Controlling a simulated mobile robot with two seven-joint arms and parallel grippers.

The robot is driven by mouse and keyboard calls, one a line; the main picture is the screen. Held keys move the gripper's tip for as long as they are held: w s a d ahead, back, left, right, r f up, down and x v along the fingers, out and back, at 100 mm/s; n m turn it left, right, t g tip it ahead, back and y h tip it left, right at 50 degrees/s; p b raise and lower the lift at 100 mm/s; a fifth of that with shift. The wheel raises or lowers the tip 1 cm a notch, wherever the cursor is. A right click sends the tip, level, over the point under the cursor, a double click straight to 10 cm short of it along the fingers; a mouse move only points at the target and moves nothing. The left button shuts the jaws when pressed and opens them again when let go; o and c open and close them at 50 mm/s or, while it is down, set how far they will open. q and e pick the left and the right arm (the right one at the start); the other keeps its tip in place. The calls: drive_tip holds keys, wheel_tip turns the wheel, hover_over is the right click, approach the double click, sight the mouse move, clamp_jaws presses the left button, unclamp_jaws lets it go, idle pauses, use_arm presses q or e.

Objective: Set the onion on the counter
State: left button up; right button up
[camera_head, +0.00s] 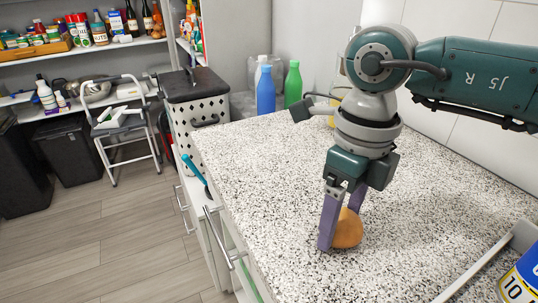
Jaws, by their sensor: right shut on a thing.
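The onion (348,230) is round and orange-brown. It is at the speckled counter (270,170), low over its middle right part; I cannot tell whether it touches the surface. My right gripper (338,230) points down and is shut on the onion, with its purple fingers on either side of it. The near finger hides part of the onion. My left gripper is not in view.
A blue bottle (266,91) and a green bottle (293,83) stand at the counter's back. A blue and yellow can (520,284) is at the lower right, near a pale bar (485,266). The counter's left and middle are clear.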

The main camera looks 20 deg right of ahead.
drive_tip(key=shift+f, duration=0.1)
drive_tip(key=o, duration=1)
drive_tip(key=shift+f, duration=0.1)
drive_tip(key=o, duration=0.4)
wheel_tip(320, 180, up, 12)
drive_tip(key=shift+d+r, duration=0.25)
drive_tip(key=shift+w, duration=0.1)
